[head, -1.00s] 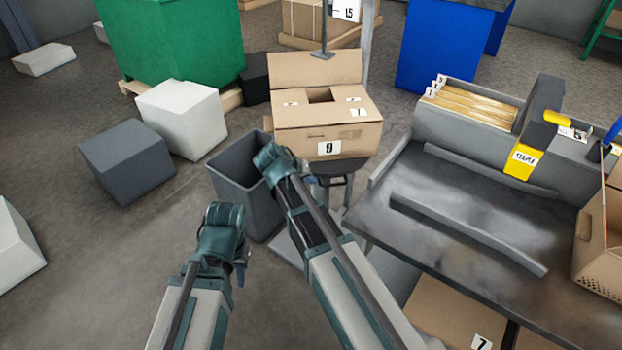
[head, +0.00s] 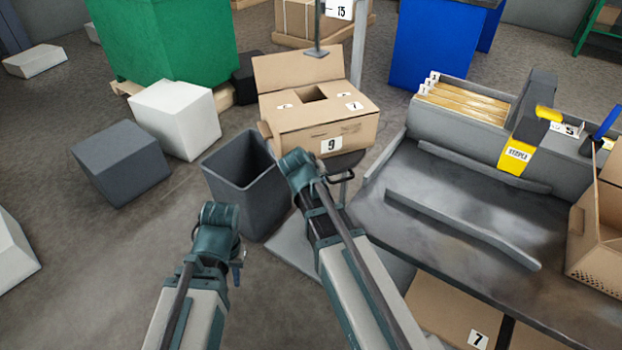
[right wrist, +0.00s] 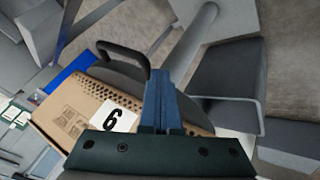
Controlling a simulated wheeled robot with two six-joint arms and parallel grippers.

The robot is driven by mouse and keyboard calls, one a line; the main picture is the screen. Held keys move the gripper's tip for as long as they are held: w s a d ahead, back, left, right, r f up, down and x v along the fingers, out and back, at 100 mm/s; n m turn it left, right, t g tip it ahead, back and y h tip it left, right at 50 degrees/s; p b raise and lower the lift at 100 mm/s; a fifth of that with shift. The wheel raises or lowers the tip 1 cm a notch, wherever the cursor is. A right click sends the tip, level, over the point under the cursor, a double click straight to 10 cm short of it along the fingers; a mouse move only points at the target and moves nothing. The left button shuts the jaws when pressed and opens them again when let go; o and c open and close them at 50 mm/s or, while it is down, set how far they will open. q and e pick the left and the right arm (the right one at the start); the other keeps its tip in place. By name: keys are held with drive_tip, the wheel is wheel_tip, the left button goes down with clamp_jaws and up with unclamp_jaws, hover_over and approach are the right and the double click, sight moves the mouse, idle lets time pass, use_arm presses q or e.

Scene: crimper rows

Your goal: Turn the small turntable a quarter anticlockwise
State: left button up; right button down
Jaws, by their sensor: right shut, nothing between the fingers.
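The small turntable (head: 348,161) is a dark round plate under an open cardboard box (head: 290,137) labelled 9 and 7. Its black loop handle (head: 342,177) sticks out at the near side. The box sits slightly turned. My right gripper (right wrist: 160,105) is shut and empty, close to the handle (right wrist: 125,55), which shows just left of the fingers; whether they touch is unclear. In the head view the right wrist hides its fingers. My left gripper (head: 238,265) hangs low, away from the turntable; its jaw opening does not show clearly.
A grey bin (head: 240,185) stands just left of the turntable. A grey workbench (head: 410,235) with a raised strip is close on the right. White and dark blocks lie on the floor at left. A green container (head: 165,40) stands behind.

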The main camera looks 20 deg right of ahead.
drive_tip(key=d, duration=0.1)
drive_tip(key=d+n, duration=0.1)
drive_tip(key=d+n+y, duration=0.1)
drive_tip(key=shift+s+d+t, duration=0.4)
drive_tip(key=d, duration=0.5)
drive_tip(key=shift+w, duration=0.2)
drive_tip(key=shift+w+d, duration=0.2)
drive_tip(key=shift+d, duration=0.55)
drive_tip(key=shift+w+d, duration=0.15)
drive_tip(key=shift+d, duration=0.55)
